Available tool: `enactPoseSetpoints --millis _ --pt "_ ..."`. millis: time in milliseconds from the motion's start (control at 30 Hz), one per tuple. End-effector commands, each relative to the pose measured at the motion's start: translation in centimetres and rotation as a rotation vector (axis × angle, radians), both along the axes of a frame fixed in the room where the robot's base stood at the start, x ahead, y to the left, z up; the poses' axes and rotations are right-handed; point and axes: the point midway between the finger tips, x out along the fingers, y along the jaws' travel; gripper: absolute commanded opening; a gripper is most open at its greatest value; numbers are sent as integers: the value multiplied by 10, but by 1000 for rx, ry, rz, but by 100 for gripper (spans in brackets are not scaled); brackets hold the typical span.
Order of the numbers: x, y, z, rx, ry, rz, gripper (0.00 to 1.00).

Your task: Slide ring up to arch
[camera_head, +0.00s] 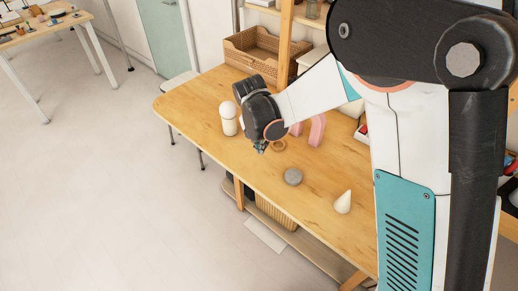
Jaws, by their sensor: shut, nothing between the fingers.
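The ring (279,145) is a small brown-orange hoop lying flat on the wooden table, partly hidden behind my gripper. The arch (316,130) is pink and stands upright just right of and behind the ring, with a gap between them; its left leg shows beside my wrist. My gripper (261,147) points down low over the table, just left of the ring. Its fingers are shut and empty. They are small here, and I cannot tell whether they touch the ring.
A white round-topped object (228,118) stands left of my gripper. A grey disc (293,176) and a cream cone (343,202) are on the table (215,92) towards the front right. The table's left end is clear.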

Motion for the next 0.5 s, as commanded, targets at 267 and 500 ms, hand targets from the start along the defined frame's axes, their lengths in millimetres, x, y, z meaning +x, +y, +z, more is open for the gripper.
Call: enactPoseSetpoints --millis 267,500 --pt "11 -5 -48 1 2 -2 0" --pt "21 -9 -93 1 2 -1 0"
